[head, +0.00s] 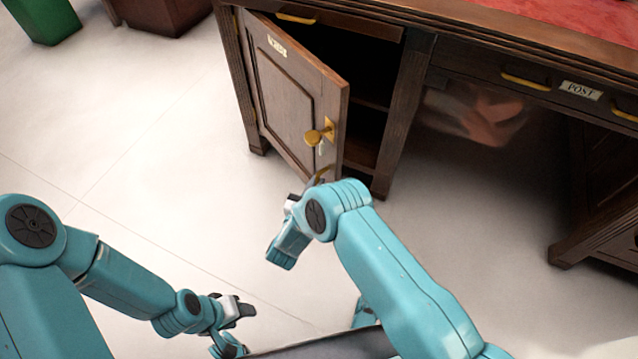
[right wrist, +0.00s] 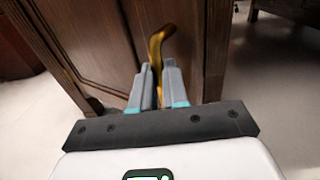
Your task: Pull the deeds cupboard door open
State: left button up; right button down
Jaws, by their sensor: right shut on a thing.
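The deeds cupboard door (head: 285,98) is part open, hinged at its left side, with the dark inside of the cupboard (head: 372,92) showing at its right. My right gripper (head: 317,181) is low by the door's free lower corner. In the right wrist view, its fingers (right wrist: 158,88) are shut on a curved brass piece (right wrist: 156,50) in front of the door panel (right wrist: 95,40). My left gripper (head: 240,308) is low, away from the door.
The desk's red leather top (head: 570,18) is at upper right. A drawer marked POST (head: 580,90) and an open kneehole lie right of the cupboard. A green bin (head: 45,18) stands at the far left. The pale floor (head: 150,140) before the door is clear.

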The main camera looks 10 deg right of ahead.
jog(key=shift+w+a+r+y, duration=0.3)
jog(key=shift+a, duration=0.25)
jog(key=c, duration=1.3)
grip_release()
jog(key=shift+o, duration=0.8)
jog(key=shift+f, duration=0.2)
jog(key=shift+s+d, duration=0.1)
jog(key=p+v, duration=0.2)
jog(key=v, duration=0.5)
jog(key=shift+s+p, duration=0.15)
jog(key=shift+p, duration=0.15)
